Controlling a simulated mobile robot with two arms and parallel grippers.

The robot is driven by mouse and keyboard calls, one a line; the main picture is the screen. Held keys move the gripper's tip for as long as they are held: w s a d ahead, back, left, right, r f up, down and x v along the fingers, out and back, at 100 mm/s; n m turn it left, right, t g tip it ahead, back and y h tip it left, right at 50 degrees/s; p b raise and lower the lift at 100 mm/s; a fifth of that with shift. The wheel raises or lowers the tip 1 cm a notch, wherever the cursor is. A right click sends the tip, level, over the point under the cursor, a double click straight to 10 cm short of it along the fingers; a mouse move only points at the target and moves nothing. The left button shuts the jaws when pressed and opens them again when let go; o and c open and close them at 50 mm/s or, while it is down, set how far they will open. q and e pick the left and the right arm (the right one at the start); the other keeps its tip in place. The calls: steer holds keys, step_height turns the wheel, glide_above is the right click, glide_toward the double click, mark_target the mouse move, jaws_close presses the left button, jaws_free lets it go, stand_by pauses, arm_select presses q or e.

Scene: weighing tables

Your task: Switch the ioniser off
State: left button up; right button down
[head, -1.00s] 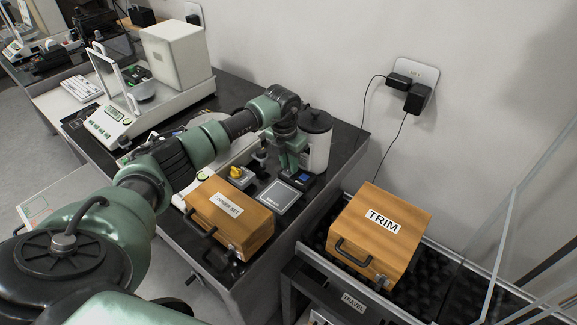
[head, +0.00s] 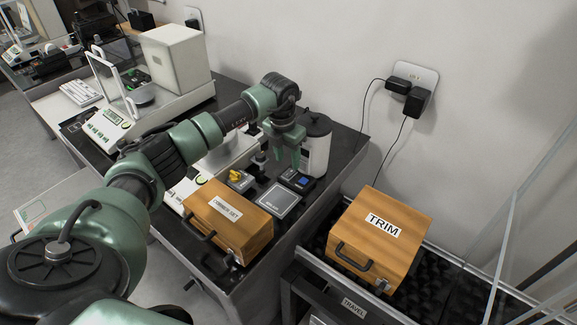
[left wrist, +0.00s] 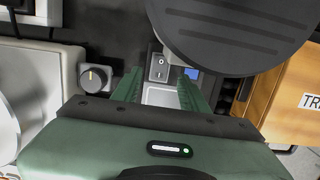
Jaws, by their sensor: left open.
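My left gripper (head: 288,160) is open and empty, above a small black box (head: 310,187) with a blue display. In the left wrist view the gripper (left wrist: 160,92) points down, and a grey rocker switch (left wrist: 159,66) marked with a line and a circle shows just beyond its fingers. The blue display (left wrist: 192,73) is right of the switch. The fingers look apart from the switch. I cannot tell which way the rocker is tipped, and I read no label naming the ioniser. A white canister (head: 317,152) with a dark lid stands right behind the box. My right gripper is out of view.
The canister's dark lid (left wrist: 235,30) is close to the fingers. A grey knob (left wrist: 94,78) is at left. A flat square plate (head: 279,199), a yellow knob (head: 238,177) and a wooden case (head: 222,222) are near the box. The TRIM case (head: 370,240) stands right.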

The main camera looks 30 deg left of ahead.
mark_target(286, 174)
arm_select(q)
steer(key=r, duration=0.3)
steer(key=shift+s+r, duration=0.25)
steer(key=shift+r, duration=0.1)
